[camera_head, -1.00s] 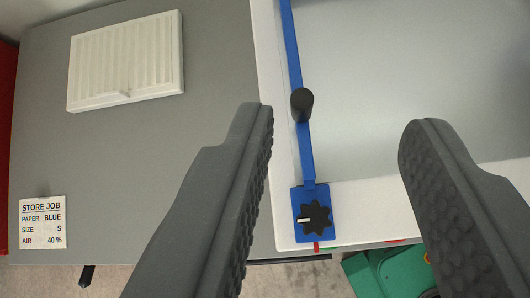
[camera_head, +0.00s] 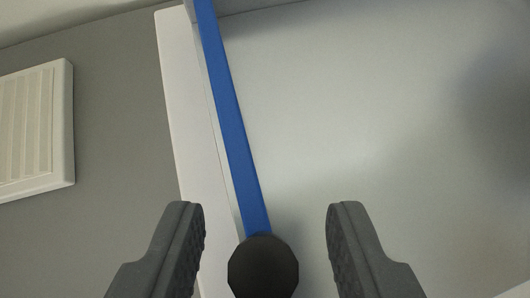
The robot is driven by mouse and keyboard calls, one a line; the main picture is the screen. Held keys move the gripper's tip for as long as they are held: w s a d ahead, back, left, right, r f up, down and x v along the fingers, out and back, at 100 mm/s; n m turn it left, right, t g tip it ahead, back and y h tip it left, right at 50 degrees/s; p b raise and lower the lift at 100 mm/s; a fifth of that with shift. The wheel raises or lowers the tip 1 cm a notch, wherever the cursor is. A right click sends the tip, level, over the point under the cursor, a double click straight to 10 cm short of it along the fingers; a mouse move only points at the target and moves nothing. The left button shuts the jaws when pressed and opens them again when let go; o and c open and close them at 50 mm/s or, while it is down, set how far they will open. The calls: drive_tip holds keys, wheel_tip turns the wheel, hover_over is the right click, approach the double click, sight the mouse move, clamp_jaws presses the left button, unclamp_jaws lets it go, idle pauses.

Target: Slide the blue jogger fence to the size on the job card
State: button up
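The blue jogger fence (camera_head: 232,125) is a long thin bar that runs from the top of the picture down to its black round knob (camera_head: 263,267). It lies near the left white border of the pale tray surface (camera_head: 350,110). My gripper (camera_head: 264,230) is open, with one finger to each side of the knob and a gap on both sides. The job card and the fence's dial block are out of view now; the earlier picture shows the card reading paper blue, size S, air 40 %.
A white ribbed panel (camera_head: 30,130) sits on the grey surface (camera_head: 115,110) at the left. The white border (camera_head: 187,110) runs along the left of the fence. The tray surface to the right of the fence is clear.

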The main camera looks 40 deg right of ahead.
drive_tip(key=shift+x, duration=1.05)
